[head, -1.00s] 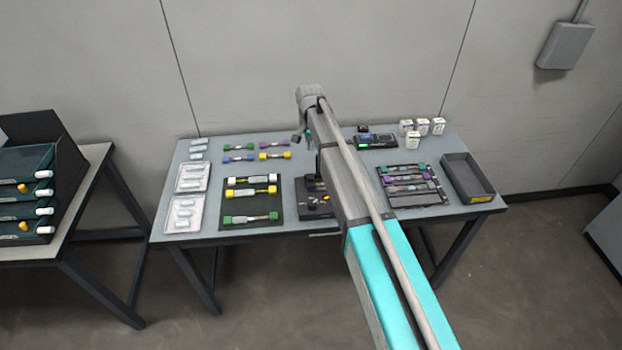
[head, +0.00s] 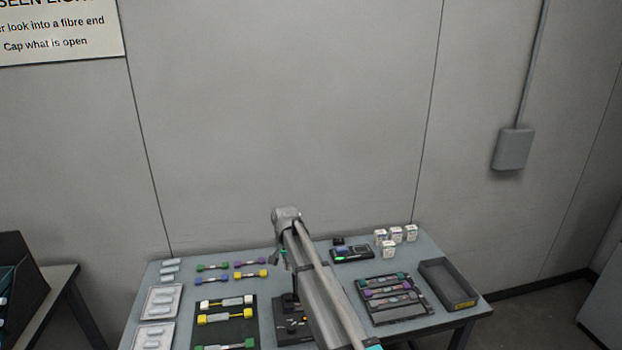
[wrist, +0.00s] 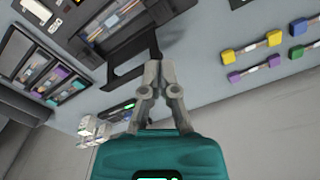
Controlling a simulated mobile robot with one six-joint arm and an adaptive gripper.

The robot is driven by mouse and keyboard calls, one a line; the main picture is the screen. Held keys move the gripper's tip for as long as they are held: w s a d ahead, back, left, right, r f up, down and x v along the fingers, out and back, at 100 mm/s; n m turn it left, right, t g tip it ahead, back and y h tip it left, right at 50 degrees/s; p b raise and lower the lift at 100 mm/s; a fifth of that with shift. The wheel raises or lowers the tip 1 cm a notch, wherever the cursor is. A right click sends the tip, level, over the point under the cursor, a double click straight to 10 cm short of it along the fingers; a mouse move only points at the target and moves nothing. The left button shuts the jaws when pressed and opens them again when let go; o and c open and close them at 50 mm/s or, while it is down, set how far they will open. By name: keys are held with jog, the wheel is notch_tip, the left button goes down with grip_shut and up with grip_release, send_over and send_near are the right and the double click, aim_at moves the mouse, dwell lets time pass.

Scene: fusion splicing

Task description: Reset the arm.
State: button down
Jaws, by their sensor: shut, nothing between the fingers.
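My gripper (wrist: 156,68) is shut and empty in the wrist view, its two grey fingertips together in front of the teal gripper body. It is above the table (wrist: 215,85), near a black device (wrist: 118,28) with a dark bracket-like part beside the fingertips. I cannot tell whether the fingers touch that part. In the head view my arm reaches over the middle of the table and hides part of the black device (head: 290,322). The gripper is mostly hidden there, hanging below the arm's far end.
White trays (head: 160,301) are further left. A cassette tray (head: 365,310), an empty dark bin (head: 447,284), small white boxes (head: 389,250) and a small device (head: 352,254) are on the right.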

jog(key=s+d+n, duration=0.3)
jog(key=s+d, duration=2.4)
jog(key=s, duration=0.1)
jog(key=shift+s, duration=0.1)
